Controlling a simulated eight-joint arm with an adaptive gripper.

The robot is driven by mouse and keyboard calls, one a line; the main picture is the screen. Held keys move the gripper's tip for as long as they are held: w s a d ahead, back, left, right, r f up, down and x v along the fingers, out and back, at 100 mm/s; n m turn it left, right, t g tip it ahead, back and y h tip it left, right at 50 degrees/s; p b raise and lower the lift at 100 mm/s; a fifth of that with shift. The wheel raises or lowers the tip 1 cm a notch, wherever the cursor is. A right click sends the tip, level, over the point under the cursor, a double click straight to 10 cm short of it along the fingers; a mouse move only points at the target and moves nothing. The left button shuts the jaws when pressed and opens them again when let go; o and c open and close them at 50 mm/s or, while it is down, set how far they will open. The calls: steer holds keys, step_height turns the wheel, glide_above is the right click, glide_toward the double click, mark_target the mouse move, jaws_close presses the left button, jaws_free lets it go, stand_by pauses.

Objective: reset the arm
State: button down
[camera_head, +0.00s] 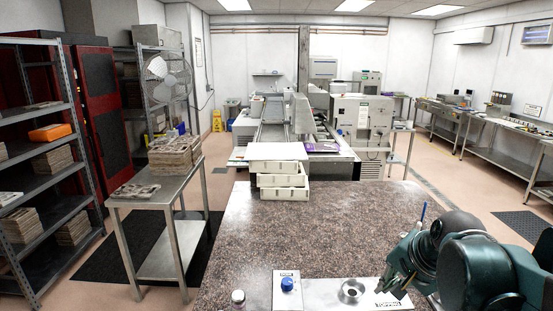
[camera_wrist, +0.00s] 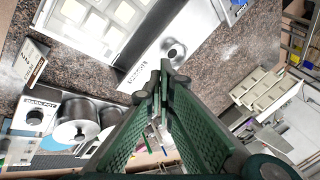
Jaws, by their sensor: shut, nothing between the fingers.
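My arm comes in from the lower right in the head view. My gripper (camera_head: 391,282) hangs over the right part of the brown granite counter (camera_head: 330,222), beside a metal plate labelled "TOPPING" (camera_head: 325,294). In the wrist view my gripper's green fingers (camera_wrist: 160,82) meet at the tips, shut and empty. The plate with its round metal cup (camera_wrist: 172,52) lies beyond the fingertips in that view.
Stacked cream trays (camera_head: 279,180) stand at the counter's back. A blue knob (camera_head: 288,284) and a small bottle (camera_head: 238,298) are at the front. A metal pot (camera_wrist: 75,122) shows in the wrist view. The counter's middle is clear.

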steer(key=s+a+f+n, duration=0.2)
steer(key=s+a+n, duration=0.1)
steer(key=s+n, duration=0.2)
steer(key=s+a+f+n+t+b, duration=0.1)
steer(key=s+a+n, duration=0.2)
steer(key=s+n, duration=0.1)
steer(key=shift+s+f+n+h, duration=0.35)
steer(key=shift+s+n+h, duration=0.05)
steer(key=shift+s, duration=0.5)
steer(key=shift+a, duration=0.1)
stand_by(0.3)
